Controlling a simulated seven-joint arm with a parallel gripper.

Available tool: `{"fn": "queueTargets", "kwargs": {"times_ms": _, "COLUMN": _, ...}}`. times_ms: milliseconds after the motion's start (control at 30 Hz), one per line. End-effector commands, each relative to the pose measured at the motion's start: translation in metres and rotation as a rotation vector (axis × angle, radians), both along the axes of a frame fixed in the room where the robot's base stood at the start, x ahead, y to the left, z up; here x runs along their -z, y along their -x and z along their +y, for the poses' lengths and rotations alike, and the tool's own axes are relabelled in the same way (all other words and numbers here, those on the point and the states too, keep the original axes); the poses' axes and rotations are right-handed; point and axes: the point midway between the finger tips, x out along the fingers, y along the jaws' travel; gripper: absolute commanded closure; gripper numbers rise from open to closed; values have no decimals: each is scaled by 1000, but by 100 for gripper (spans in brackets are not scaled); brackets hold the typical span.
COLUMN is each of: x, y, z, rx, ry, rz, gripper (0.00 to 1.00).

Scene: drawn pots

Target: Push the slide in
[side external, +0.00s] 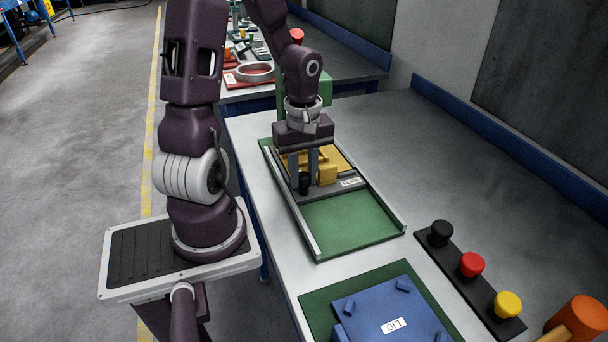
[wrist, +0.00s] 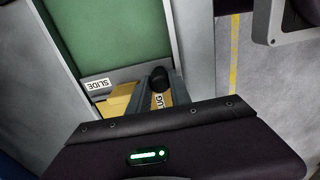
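The slide (side external: 350,182) is a grey-edged plate with a white SLIDE label, lying across a green-floored tray (side external: 350,222) between two grey side rails. Its SLIDE label (wrist: 98,85) also shows in the wrist view. Yellow blocks (side external: 327,173) sit beside and behind it, and a yellow part with a partly hidden label shows between my fingers in the wrist view. My gripper (side external: 304,182) is low over the tray's left side, its two fingers apart on either side of a black knob (wrist: 159,78). Whether the fingers press on the knob is unclear.
The tray's near green part is empty. A blue LID plate (side external: 370,310) on a green base lies in front. A dark strip with black, red and yellow knobs (side external: 472,264) is at the right, and an orange-headed tool (side external: 580,318) at the corner. Bare table lies right of the tray.

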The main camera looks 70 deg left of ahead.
Motion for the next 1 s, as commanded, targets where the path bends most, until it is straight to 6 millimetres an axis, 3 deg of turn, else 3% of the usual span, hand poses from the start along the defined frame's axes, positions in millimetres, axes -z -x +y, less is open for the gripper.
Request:
{"fn": "queueTargets", "kwargs": {"times_ms": 33, "x": 0, "y": 0, "z": 4, "rx": -5, "ry": -6, "rz": -3, "gripper": 68}}
{"fn": "queueTargets", "kwargs": {"times_ms": 100, "x": 0, "y": 0, "z": 3, "rx": -4, "ry": -6, "rz": -3, "gripper": 54}}
{"fn": "queueTargets", "kwargs": {"times_ms": 433, "x": -3, "y": 0, "z": 2, "rx": -2, "ry": -5, "rz": -2, "gripper": 54}}
{"fn": "queueTargets", "kwargs": {"times_ms": 733, "x": -60, "y": -1, "z": 3, "rx": -4, "ry": -10, "rz": -5, "gripper": 54}}
{"fn": "queueTargets", "kwargs": {"times_ms": 1000, "x": -71, "y": 0, "z": 2, "rx": -2, "ry": -3, "rz": -2, "gripper": 54}}
